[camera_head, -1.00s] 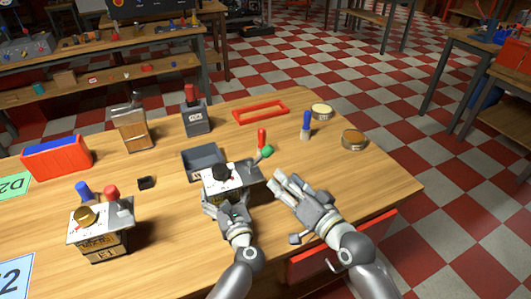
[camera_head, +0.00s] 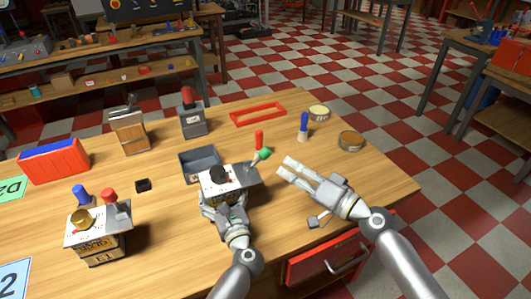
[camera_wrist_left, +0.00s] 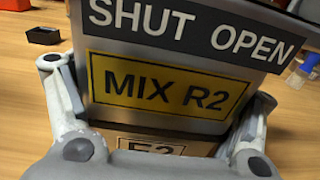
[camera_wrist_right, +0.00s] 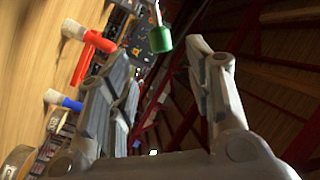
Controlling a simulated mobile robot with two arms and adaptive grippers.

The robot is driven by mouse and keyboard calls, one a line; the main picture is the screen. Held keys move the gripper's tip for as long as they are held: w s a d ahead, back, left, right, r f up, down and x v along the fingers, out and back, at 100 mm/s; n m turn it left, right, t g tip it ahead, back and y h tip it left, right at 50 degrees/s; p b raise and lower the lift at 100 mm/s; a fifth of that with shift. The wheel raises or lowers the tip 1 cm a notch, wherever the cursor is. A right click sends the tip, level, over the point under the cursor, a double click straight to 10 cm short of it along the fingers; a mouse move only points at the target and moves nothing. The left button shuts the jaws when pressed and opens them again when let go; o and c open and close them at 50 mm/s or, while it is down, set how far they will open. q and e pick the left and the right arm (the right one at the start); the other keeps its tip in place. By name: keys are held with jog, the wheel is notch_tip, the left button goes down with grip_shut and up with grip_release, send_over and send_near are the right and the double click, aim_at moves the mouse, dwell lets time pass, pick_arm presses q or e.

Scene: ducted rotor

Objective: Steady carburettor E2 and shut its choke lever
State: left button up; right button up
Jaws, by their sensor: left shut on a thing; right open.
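Carburettor E2 (camera_head: 240,203) stands upright on the table, with a black knob (camera_head: 218,174) on top. Its choke lever ends in a green knob (camera_head: 263,154) and leans to the right. In the left wrist view its front (camera_wrist_left: 165,85) reads SHUT on the left, OPEN on the right and MIX R2; the E2 plate below is partly hidden. My left gripper (camera_head: 222,205) is shut on its body, a finger on each side. My right gripper (camera_head: 286,167) is open and empty, just right of the green knob, which shows by its fingertips in the right wrist view (camera_wrist_right: 162,40).
A red-handled tool (camera_head: 259,139) stands close behind the green knob. A blue-handled one (camera_head: 303,124) stands farther right. A grey tray (camera_head: 199,166) sits behind E2, carburettor E1 (camera_head: 100,240) to the left. Tins (camera_head: 351,140) are near the right edge.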

aim_at(266, 152)
jog(key=x, duration=1)
jog(key=shift+a, duration=0.1)
grip_shut()
